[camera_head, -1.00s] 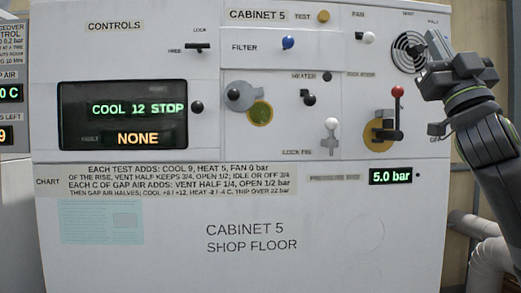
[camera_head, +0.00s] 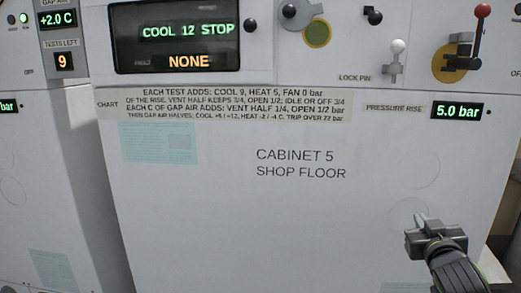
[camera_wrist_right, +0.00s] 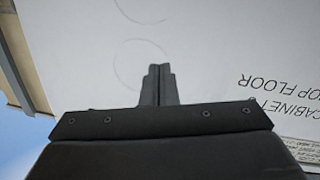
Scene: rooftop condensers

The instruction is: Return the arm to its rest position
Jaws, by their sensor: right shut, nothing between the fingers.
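My right gripper (camera_head: 422,219) is at the lower right of the head view, in front of the white lower panel of cabinet 5 (camera_head: 250,225). Its fingers are together with nothing between them. In the right wrist view the closed fingers (camera_wrist_right: 158,84) point at the white panel, near a faint circle outline; whether they touch it I cannot tell. My left gripper is in neither view.
The red-knobbed lever (camera_head: 479,28), the white lock pin knob (camera_head: 397,46) and the black knob (camera_head: 249,25) stick out along the top. The pressure display (camera_head: 457,111) reads 5.0 bar. The mode display (camera_head: 188,31) reads COOL 12 STOP. Another cabinet (camera_head: 35,170) stands at the left.

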